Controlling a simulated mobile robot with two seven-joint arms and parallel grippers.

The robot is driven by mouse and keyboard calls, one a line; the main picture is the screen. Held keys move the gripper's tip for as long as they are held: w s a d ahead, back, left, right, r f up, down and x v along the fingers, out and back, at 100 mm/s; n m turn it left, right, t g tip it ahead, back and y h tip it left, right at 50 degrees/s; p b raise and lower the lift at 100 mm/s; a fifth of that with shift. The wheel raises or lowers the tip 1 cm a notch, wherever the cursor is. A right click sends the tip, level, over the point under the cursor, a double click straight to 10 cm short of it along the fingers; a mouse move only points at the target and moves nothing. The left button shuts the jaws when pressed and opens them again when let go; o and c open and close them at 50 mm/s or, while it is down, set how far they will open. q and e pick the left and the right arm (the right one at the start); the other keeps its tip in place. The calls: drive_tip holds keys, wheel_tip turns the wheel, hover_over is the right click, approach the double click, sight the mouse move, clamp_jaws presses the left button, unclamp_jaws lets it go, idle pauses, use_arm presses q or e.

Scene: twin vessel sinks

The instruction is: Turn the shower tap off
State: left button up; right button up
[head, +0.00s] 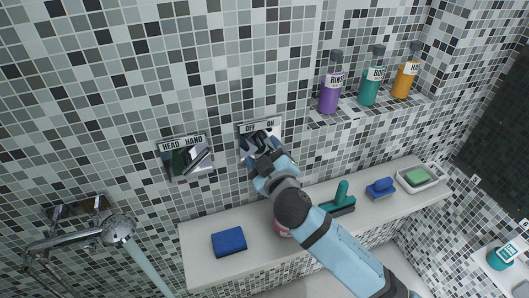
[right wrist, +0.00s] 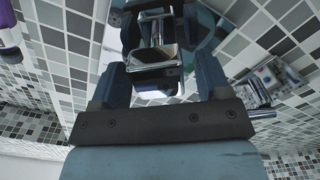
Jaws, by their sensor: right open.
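The shower tap is a shiny chrome plate (head: 259,131) on the tiled wall, marked OFF on the left and ON on the right. My right gripper (head: 264,160) is at the lower part of this plate and hides much of its handle. In the right wrist view, the open jaws (right wrist: 158,62) have a chrome handle (right wrist: 155,53) between them. Whether the fingers touch it is unclear. Water (head: 148,268) runs from the round shower head (head: 119,228) at the lower left. My left gripper is not in view.
A second chrome plate (head: 186,158), marked HEAD and HAND, is left of the tap. A ledge below holds a blue folded cloth (head: 229,241), a green-handled brush (head: 341,198), a blue brush (head: 381,188) and a soap dish (head: 420,178). Several bottles (head: 331,85) stand on an upper shelf.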

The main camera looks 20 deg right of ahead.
drive_tip(key=c, duration=0.9)
drive_tip(key=shift+n, duration=0.3)
drive_tip(key=n+p, duration=0.2)
drive_tip(key=shift+a+r+n, duration=0.1)
drive_tip(key=shift+n, duration=0.2)
drive_tip(key=n+p, duration=0.2)
drive_tip(key=n, duration=0.1)
drive_tip(key=n+p, duration=0.1)
drive_tip(key=n, duration=0.2)
drive_tip(key=shift+f+p, duration=0.25)
drive_tip(key=shift+p, duration=0.15)
drive_tip(key=shift+f+n, duration=0.1)
drive_tip(key=shift+n, duration=0.5)
drive_tip(key=shift+p, duration=0.3)
